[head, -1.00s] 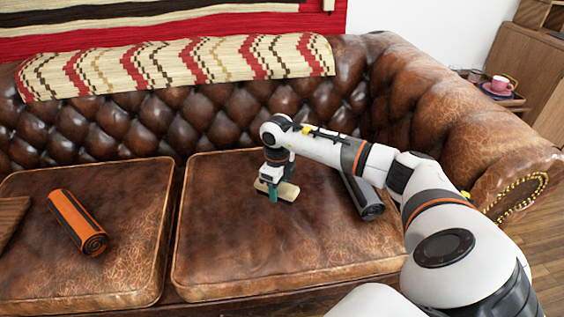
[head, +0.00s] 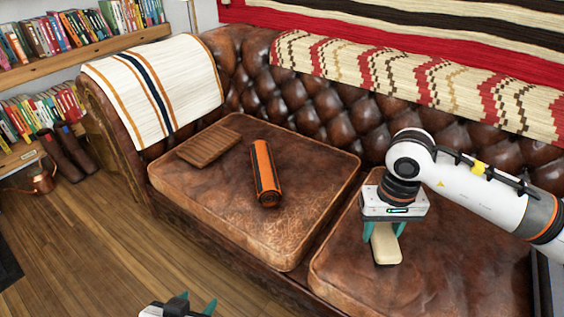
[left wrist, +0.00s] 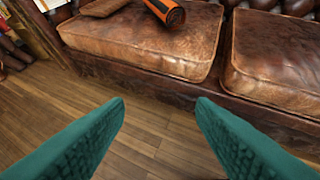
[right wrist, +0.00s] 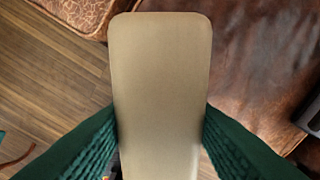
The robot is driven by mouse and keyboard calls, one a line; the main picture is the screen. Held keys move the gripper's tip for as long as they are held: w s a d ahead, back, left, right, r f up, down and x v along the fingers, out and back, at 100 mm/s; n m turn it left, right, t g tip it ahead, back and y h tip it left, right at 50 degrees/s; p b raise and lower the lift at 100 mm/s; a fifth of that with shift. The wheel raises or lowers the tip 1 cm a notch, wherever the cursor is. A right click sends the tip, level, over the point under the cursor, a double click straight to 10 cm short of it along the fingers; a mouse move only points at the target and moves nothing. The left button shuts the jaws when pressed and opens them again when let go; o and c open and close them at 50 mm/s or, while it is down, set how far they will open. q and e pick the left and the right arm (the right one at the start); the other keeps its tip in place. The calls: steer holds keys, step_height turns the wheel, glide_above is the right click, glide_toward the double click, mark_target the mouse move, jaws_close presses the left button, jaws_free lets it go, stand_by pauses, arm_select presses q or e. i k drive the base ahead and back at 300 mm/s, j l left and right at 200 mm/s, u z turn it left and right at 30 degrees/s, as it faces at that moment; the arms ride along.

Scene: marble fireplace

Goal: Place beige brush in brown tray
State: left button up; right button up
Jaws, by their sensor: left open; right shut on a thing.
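The beige brush (head: 384,246) is held between the teal fingers of my right gripper (head: 384,231), over the right sofa cushion in the head view. In the right wrist view the brush (right wrist: 160,75) fills the middle, with a finger pressed on each side. The brown tray (head: 209,146) lies flat on the left cushion, near the striped blanket; it looks empty. The tray (left wrist: 104,7) is cut off at the top of the left wrist view. My left gripper (head: 195,308) is at the bottom of the head view; its fingers (left wrist: 160,102) are apart and empty over the floor.
An orange and black roll (head: 264,172) lies on the left cushion, right of the tray. The sofa backrest (head: 300,105) rises behind. Bookshelves (head: 85,48) stand at far left. The wood floor (head: 110,240) in front is clear.

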mark_target(210, 147)
steer(key=i+j+u, duration=0.2)
steer(key=i+j, duration=0.35)
steer(key=j, duration=0.25)
steer(key=i+j+u, duration=0.15)
steer(key=i+j, duration=0.45)
steer(key=j, duration=0.1)
